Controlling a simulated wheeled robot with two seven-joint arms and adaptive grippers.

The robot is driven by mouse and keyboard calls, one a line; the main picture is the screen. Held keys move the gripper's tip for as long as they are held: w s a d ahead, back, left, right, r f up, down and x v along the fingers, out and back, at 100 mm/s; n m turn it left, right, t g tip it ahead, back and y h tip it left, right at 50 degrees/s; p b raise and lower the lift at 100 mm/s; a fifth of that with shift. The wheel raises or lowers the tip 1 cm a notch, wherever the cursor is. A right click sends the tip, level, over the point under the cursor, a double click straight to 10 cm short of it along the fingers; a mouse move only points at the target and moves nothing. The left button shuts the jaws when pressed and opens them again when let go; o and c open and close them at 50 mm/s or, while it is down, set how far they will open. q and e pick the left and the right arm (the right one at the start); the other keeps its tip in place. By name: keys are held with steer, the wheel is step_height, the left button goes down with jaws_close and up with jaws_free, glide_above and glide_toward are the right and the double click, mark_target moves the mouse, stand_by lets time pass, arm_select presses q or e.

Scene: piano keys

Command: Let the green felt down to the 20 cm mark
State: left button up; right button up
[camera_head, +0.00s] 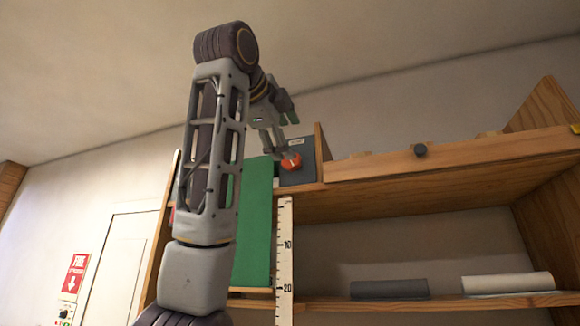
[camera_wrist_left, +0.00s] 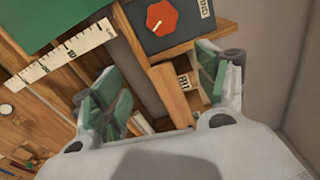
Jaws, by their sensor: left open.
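The green felt (camera_head: 256,225) hangs as a flat sheet, partly hidden behind my left arm; a corner of it shows in the left wrist view (camera_wrist_left: 38,20). Its lower edge looks about level with the 20 mark of the white ruler (camera_head: 284,262), which also shows in the left wrist view (camera_wrist_left: 66,54). An orange-red knob (camera_head: 291,162) sits on a dark panel; it also shows in the left wrist view (camera_wrist_left: 161,17). My left gripper (camera_head: 275,148) is open beside the knob. Its green-padded fingers (camera_wrist_left: 158,85) hold nothing. My right gripper is out of view.
A grey roll (camera_head: 389,289) and a white roll (camera_head: 508,283) lie on the lower shelf. A red sign (camera_head: 77,271) and a pale door (camera_head: 115,260) are at left.

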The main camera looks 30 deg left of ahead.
mark_target(290, 161)
arm_select(q)
steer(key=a+n, duration=0.1)
steer(key=n, duration=0.5)
steer(key=a+r+n, duration=0.1)
steer(key=n, duration=0.6)
steer(key=a+n+y, duration=0.1)
steer(key=n, duration=0.5)
steer(key=shift+s+a+r+n, duration=0.15)
steer(key=shift+s+a+n, duration=0.1)
steer(key=shift+n, duration=0.15)
steer(key=shift+w, duration=0.1)
steer(key=shift+p+x, duration=2.15)
steer(key=shift+x, duration=4.65)
steer(key=shift+r, duration=0.15)
steer(key=shift+d, duration=0.1)
steer(key=c, duration=1)
